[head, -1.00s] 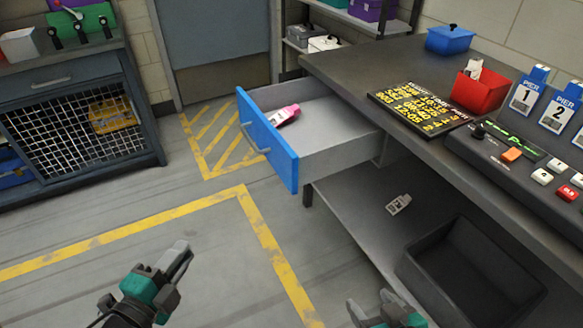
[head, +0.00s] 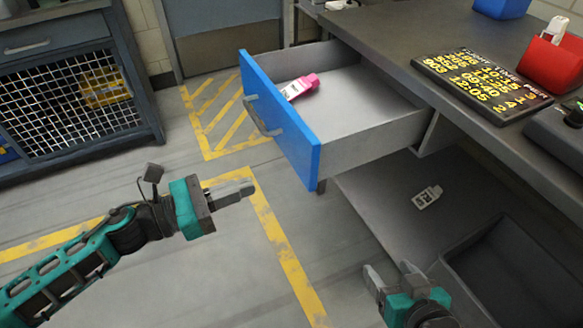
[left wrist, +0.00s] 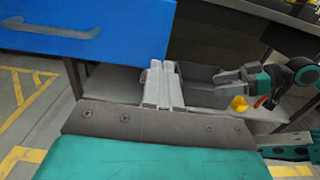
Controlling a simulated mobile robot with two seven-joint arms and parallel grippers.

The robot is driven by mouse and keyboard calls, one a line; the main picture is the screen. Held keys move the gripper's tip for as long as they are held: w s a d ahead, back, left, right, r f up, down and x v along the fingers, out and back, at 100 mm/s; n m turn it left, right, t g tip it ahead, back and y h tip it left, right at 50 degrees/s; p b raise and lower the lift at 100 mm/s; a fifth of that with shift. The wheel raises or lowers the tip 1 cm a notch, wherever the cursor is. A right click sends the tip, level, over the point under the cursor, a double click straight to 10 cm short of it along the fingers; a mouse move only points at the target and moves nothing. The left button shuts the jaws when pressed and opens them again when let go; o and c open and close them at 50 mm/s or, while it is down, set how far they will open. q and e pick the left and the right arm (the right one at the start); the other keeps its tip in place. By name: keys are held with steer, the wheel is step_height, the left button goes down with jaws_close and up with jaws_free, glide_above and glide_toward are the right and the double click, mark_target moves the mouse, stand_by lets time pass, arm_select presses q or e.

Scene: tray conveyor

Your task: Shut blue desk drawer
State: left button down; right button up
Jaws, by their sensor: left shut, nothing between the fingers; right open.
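The blue-fronted desk drawer (head: 280,122) is pulled well out from the desk, with a grey handle (head: 262,117) on its front. A pink and white bottle (head: 301,87) lies inside it. My left gripper (head: 252,190) is shut and empty, in front of the drawer and to its left, apart from it. In the left wrist view the blue front (left wrist: 90,28) is at the upper left, beyond the shut fingers (left wrist: 163,85). My right gripper (head: 391,275) is open and empty, below and to the right of the drawer, in front of the desk's lower shelf.
The dark desk top (head: 400,40) carries a flight board (head: 482,82) and a red bin (head: 556,62). A grey tote (head: 510,270) and a white tag (head: 427,196) are on the lower shelf. A mesh-front cabinet (head: 80,95) stands at left. The floor before the drawer is clear.

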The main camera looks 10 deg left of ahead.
mark_target(306, 165)
arm_select(q)
steer(key=x, duration=1)
steer(key=shift+w, duration=0.15)
arm_select(e)
steer(key=shift+f, duration=0.2)
arm_select(q)
steer(key=shift+d, duration=0.1)
